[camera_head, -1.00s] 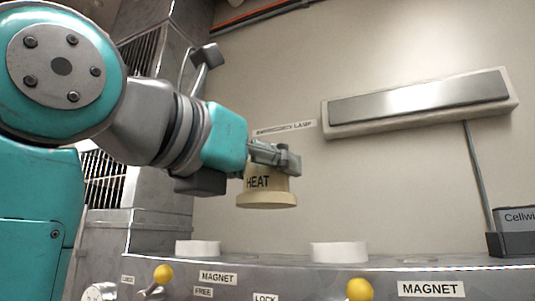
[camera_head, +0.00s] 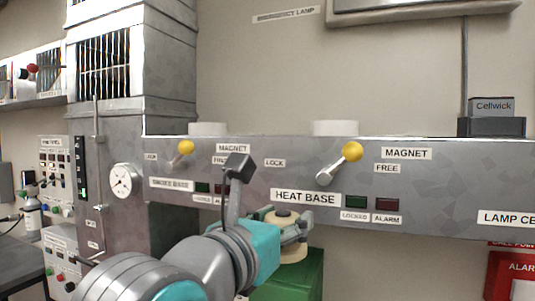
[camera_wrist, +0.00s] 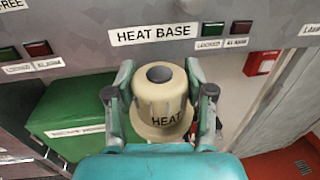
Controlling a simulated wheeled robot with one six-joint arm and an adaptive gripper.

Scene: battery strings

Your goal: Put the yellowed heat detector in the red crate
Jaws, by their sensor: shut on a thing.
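The yellowed heat detector (camera_wrist: 160,98), a cream stepped cylinder marked HEAT, is between the two fingers of my gripper (camera_wrist: 160,95) in the wrist view. My gripper is shut on it. In the head view, my gripper (camera_head: 288,226) holds the detector (camera_head: 292,250) in front of the panel, below the HEAT BASE label and above a green box. I cannot make out a red crate in either view. A small patch of red shows beside the right finger in the wrist view, too little to identify.
The green box (camera_head: 290,280) stands under the detector; it also shows in the wrist view (camera_wrist: 75,115). The grey panel (camera_head: 440,190) with yellow-knobbed levers runs across behind my gripper. A red alarm box (camera_head: 500,275) is at the lower right. Red floor (camera_wrist: 285,155) shows at right.

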